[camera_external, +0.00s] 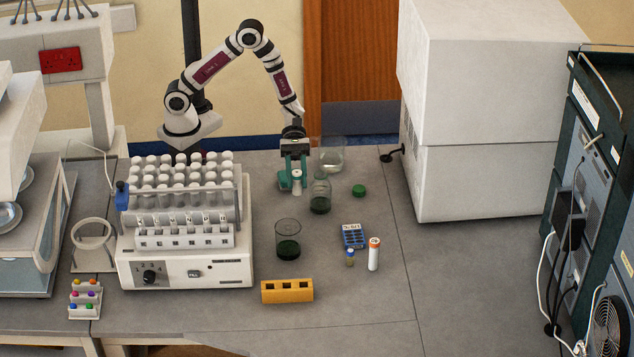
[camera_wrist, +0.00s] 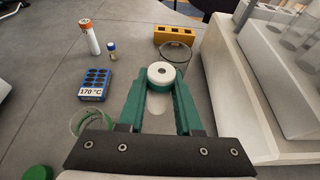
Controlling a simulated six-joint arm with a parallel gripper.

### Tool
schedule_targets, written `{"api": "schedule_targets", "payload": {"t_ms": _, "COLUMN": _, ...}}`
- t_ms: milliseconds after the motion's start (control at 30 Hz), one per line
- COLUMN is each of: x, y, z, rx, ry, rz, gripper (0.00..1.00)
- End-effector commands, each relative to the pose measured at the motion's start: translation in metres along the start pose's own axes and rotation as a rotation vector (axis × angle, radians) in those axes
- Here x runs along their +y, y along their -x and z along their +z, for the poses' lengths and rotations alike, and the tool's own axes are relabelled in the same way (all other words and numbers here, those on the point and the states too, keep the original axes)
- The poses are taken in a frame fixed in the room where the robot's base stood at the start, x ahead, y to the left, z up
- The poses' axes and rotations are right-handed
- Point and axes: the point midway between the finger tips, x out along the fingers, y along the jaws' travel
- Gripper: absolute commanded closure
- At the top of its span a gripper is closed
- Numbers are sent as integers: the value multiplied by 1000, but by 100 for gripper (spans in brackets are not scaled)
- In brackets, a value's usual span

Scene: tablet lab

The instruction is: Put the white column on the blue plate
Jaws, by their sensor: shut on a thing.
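My gripper (camera_external: 296,183) is at the back of the bench in the external view, pointing down, between the tube rack and a flask. Its teal fingers are shut on the white column (camera_wrist: 165,73), a short round piece with a hole in its top. The column (camera_external: 297,178) also shows between the fingers in the external view; its lower part is mostly hidden. The blue plate (camera_external: 353,236), a small block with dark wells and a white label, lies on the bench to the right and nearer the front. It also shows in the wrist view (camera_wrist: 95,81), left of the gripper.
A flask (camera_external: 320,197), a beaker of dark green liquid (camera_external: 288,247) and a green cap (camera_external: 359,190) stand nearby. A white orange-topped tube (camera_external: 374,255) and a small vial (camera_external: 350,258) stand beside the plate. A yellow block (camera_external: 287,291) is in front; the tube-rack machine (camera_external: 185,270) is left.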

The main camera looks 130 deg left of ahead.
Motion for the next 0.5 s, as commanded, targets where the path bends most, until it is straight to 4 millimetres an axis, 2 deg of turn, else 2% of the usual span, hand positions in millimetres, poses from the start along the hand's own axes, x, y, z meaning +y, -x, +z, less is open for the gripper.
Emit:
{"api": "schedule_targets", "payload": {"t_ms": 33, "x": 11, "y": -19, "z": 11, "rx": -1, "ry": -21, "rz": -34, "gripper": 100}}
{"api": "schedule_targets", "payload": {"t_ms": 100, "x": 24, "y": -42, "z": 26, "rx": -1, "ry": -37, "rz": -74, "gripper": 100}}
{"api": "schedule_targets", "payload": {"t_ms": 300, "x": 40, "y": -102, "z": 72, "rx": -5, "ry": -70, "rz": -159, "gripper": 100}}
{"api": "schedule_targets", "payload": {"t_ms": 400, "x": 43, "y": -115, "z": 82, "rx": -6, "ry": -74, "rz": -176, "gripper": 100}}
{"api": "schedule_targets", "payload": {"t_ms": 500, "x": 60, "y": -116, "z": 71, "rx": -7, "ry": -73, "rz": -178, "gripper": 100}}
